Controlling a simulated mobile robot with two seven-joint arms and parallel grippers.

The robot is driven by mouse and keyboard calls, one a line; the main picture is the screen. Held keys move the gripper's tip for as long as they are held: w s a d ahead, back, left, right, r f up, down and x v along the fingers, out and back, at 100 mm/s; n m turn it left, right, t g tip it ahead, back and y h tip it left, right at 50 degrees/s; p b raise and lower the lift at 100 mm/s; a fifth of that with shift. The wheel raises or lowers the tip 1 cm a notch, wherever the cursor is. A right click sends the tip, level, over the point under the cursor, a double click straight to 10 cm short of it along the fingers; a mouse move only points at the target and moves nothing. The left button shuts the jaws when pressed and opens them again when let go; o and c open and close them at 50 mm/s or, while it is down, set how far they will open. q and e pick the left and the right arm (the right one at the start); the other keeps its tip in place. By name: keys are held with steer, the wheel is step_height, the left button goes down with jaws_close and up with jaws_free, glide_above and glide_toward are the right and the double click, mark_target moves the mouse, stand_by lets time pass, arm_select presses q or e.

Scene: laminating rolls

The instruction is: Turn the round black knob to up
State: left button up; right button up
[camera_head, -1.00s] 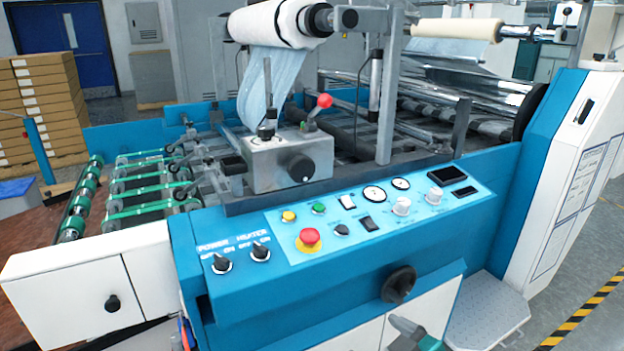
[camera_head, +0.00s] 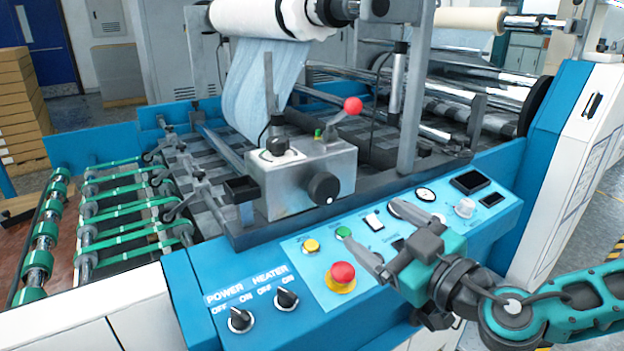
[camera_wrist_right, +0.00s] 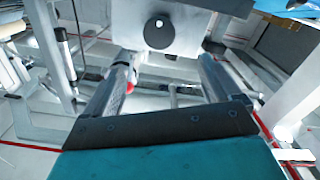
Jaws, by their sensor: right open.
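A round black knob (camera_head: 323,188) sits on the front face of the grey metal box (camera_head: 285,185) on the machine. It also shows at the top of the right wrist view (camera_wrist_right: 159,31), with a small light spot; which way it points is unclear. My right gripper (camera_head: 376,230) is open and empty, in front of the control panel, lower and to the right of the knob and apart from it. In the right wrist view its two fingers (camera_wrist_right: 164,57) reach toward the box, the knob beyond their tips. My left gripper is not in view.
A red mushroom button (camera_head: 342,273) is close to the right gripper's fingers. Two black selector knobs, POWER (camera_head: 240,320) and HEATER (camera_head: 286,299), stand on the panel. A red-tipped lever (camera_head: 352,106) rises above the box. A film roll (camera_head: 270,18) hangs above.

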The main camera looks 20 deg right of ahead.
mark_target(327, 190)
steer(key=w, duration=0.4)
steer(key=w+a, duration=0.1)
steer(key=w, duration=0.6)
steer(key=shift+w+a+r+p, duration=0.2)
steer(key=shift+w+a+p, duration=0.1)
steer(key=shift+p, duration=0.05)
steer(key=shift+w+a+f, duration=0.1)
steer(key=shift+w, duration=0.6)
steer(key=shift+c, duration=0.5)
steer(key=c, duration=0.9)
